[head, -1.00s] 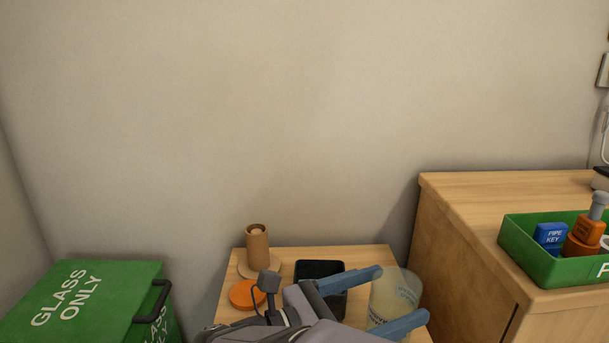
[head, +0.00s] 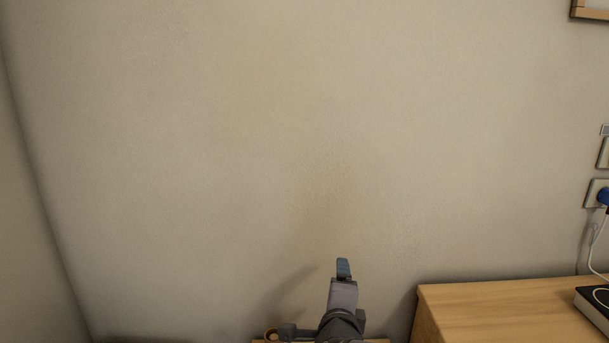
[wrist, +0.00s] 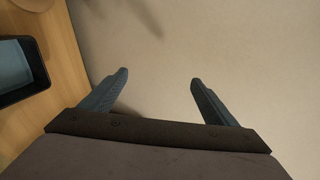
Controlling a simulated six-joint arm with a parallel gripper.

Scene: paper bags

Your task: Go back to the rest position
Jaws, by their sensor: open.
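My gripper (head: 343,268) shows at the bottom middle of the head view, pointing up in front of the bare wall. There it is seen edge-on. In the wrist view my gripper (wrist: 160,85) has its two blue-grey fingers wide apart, with nothing between them but the plain wall behind. It is open and empty, and its fingers touch nothing that I can see.
A small wooden table (wrist: 62,30) is at the left of the wrist view, with a dark-rimmed phone or tablet (wrist: 38,85) on it. A wooden cabinet (head: 480,305) stands at the lower right, bearing a dark flat object (head: 592,308). The wall space above is free.

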